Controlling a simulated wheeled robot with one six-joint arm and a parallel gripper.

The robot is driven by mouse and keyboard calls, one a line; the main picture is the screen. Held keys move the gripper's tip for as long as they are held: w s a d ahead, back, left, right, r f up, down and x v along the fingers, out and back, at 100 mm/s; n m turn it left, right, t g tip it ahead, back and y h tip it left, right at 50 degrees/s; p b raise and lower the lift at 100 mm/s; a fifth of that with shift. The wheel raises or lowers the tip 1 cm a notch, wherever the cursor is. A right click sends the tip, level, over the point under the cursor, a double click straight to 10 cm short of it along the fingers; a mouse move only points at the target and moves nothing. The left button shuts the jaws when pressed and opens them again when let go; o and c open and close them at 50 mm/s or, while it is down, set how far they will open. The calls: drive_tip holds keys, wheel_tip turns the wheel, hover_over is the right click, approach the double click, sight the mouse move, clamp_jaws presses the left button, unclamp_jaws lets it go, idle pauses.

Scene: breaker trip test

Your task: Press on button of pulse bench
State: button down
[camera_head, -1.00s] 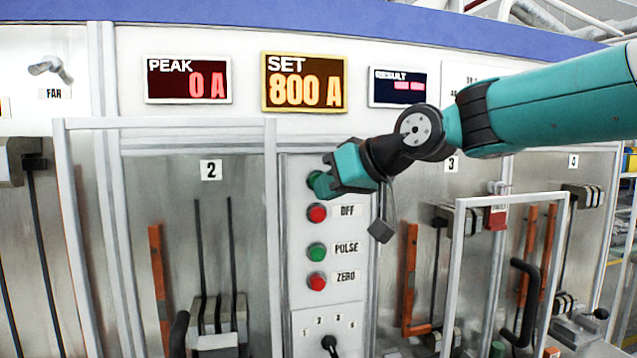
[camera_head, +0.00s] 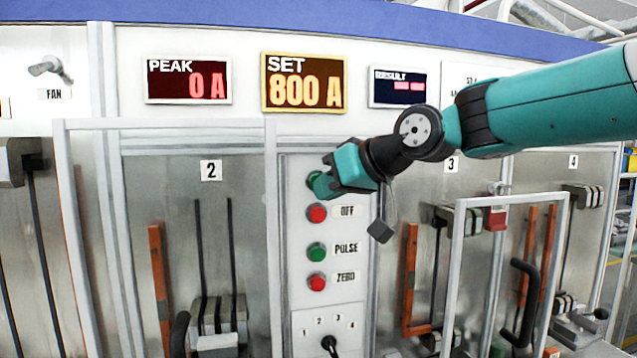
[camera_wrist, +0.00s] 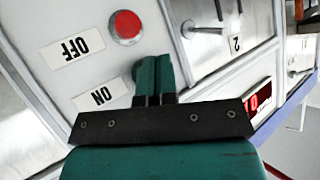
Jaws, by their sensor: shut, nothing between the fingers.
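The pulse bench's on button (camera_head: 313,178) is green and tops the column of buttons in the head view, partly hidden by my gripper. My gripper (camera_head: 322,187) is shut and empty, with its fingertips at the button; I cannot tell whether they touch it. In the wrist view the shut fingers (camera_wrist: 154,72) stand beside the ON label (camera_wrist: 100,96) and hide most of the button.
Below are the red OFF button (camera_head: 317,212), green PULSE button (camera_head: 317,252) and red ZERO button (camera_head: 317,282). A selector knob (camera_head: 330,344) is lower. The SET display (camera_head: 305,82) reads 800 A; PEAK (camera_head: 188,79) reads 0 A. Frames flank the panel.

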drive_tip(key=shift+w+a, duration=0.1)
drive_tip(key=shift+w, duration=0.25)
drive_tip(key=shift+w+a+p, duration=0.1)
drive_tip(key=shift+w+p, duration=0.35)
idle(0.7)
drive_tip(key=shift+s, duration=0.1)
drive_tip(key=shift+s+d+b, duration=0.25)
drive_tip(key=shift+s+b, duration=0.45)
drive_tip(key=shift+s, duration=0.05)
drive_tip(key=shift+s, duration=0.1)
drive_tip(key=s+b, duration=0.1)
drive_tip(key=s, duration=0.1)
drive_tip(key=s+d+b, duration=0.1)
drive_tip(key=s+b, duration=0.1)
drive_tip(key=shift+s+d, duration=0.15)
drive_tip(key=shift+s, duration=0.15)
idle(0.5)
